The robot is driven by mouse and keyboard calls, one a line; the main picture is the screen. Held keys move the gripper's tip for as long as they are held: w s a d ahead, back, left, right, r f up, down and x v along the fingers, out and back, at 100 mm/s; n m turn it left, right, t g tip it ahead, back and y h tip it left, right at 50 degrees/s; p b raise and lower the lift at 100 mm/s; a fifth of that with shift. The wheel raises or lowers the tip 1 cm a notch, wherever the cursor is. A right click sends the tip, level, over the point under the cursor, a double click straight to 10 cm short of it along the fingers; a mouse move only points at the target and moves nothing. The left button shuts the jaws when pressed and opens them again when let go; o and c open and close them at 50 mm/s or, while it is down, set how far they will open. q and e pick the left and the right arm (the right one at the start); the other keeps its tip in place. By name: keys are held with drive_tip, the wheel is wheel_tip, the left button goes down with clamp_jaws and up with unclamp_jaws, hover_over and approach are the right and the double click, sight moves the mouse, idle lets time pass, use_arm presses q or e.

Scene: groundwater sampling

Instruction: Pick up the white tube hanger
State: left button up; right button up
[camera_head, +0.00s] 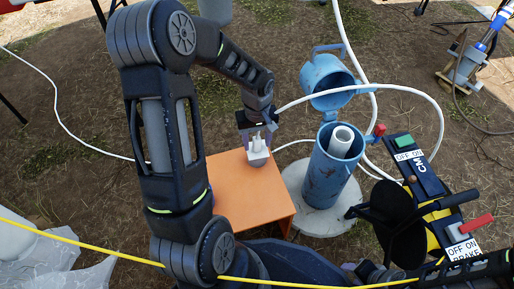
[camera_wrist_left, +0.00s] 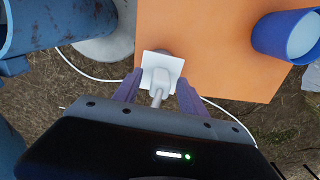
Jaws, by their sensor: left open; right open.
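The white tube hanger (camera_head: 257,147) stands near the far edge of the orange table (camera_head: 235,192). My left gripper (camera_head: 257,135) reaches down over it, open. In the left wrist view, the hanger (camera_wrist_left: 161,72) shows a square white plate and a narrower stem. The purple fingers of my left gripper (camera_wrist_left: 158,92) are apart, one on each side of the hanger's stem. I cannot tell whether they touch it. My right gripper (camera_head: 350,267) is partly visible at the lower right, far from the hanger, and looks open.
A blue well casing (camera_head: 330,175) with a white inner pipe (camera_head: 342,140) and an open lid (camera_head: 326,78) stands on a round concrete pad (camera_head: 297,190), right of the table. A blue cup (camera_wrist_left: 272,38) is on the table. A black-and-yellow control unit (camera_head: 428,195) stands at right; a white hose loops behind.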

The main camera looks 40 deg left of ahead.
use_arm(q)
drive_tip(key=shift+c, duration=0.6)
clamp_jaws()
